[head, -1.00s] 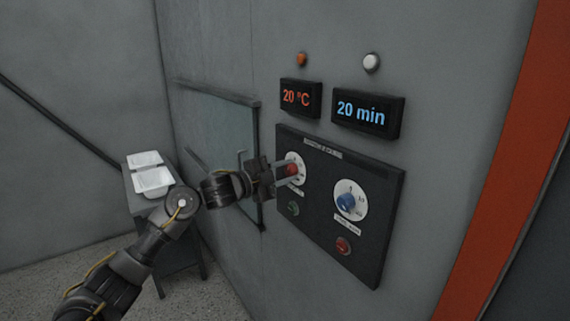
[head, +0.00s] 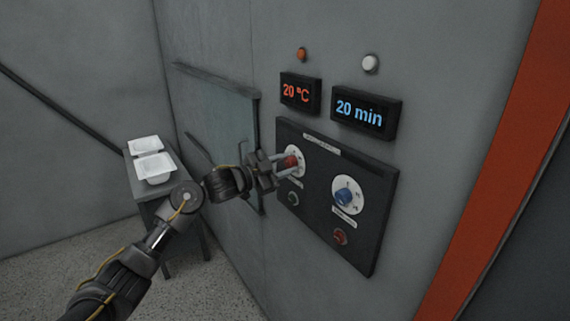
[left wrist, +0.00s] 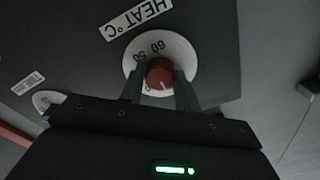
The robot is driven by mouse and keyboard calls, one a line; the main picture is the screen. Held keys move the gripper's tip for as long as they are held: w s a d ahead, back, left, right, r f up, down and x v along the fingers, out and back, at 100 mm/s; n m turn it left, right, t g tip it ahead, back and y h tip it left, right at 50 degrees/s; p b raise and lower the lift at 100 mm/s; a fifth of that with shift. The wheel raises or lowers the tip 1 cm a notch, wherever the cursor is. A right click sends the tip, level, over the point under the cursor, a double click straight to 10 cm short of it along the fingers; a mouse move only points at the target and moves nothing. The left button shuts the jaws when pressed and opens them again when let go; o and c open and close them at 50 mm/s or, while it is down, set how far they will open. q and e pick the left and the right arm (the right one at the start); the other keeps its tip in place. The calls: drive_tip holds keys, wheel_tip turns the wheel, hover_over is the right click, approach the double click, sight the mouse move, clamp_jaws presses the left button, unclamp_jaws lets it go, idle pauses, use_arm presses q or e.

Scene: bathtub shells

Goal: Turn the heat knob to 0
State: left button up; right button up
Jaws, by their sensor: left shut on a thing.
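The red heat knob (head: 290,161) sits on a white dial on the dark control panel (head: 320,205). My left gripper (head: 286,164) is at the knob with its fingers on either side of it, shut on it. In the left wrist view the red knob (left wrist: 160,74) shows between the two fingers (left wrist: 161,88), below a "HEAT °C" label (left wrist: 135,18); "50" and "60" are readable on the dial, and the fingers hide part of it. The red display (head: 300,93) above the panel reads 20 °C. My right gripper is not in view.
A blue knob (head: 344,197) is to the right on the panel, with a green button (head: 293,198) and a red button (head: 340,236) below. The blue display (head: 366,112) reads 20 min. White tubs (head: 150,160) stand on a small table at the left.

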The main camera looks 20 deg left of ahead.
use_arm(q)
drive_tip(key=shift+f, duration=0.2)
drive_tip(key=o, duration=1)
drive_tip(key=shift+r, duration=0.15)
drive_tip(key=shift+s+a, duration=0.1)
drive_tip(key=shift+s+a+b, duration=0.25)
drive_tip(key=shift+s+b, duration=0.05)
drive_tip(key=b+v, duration=0.3)
drive_tip(key=v, duration=0.7)
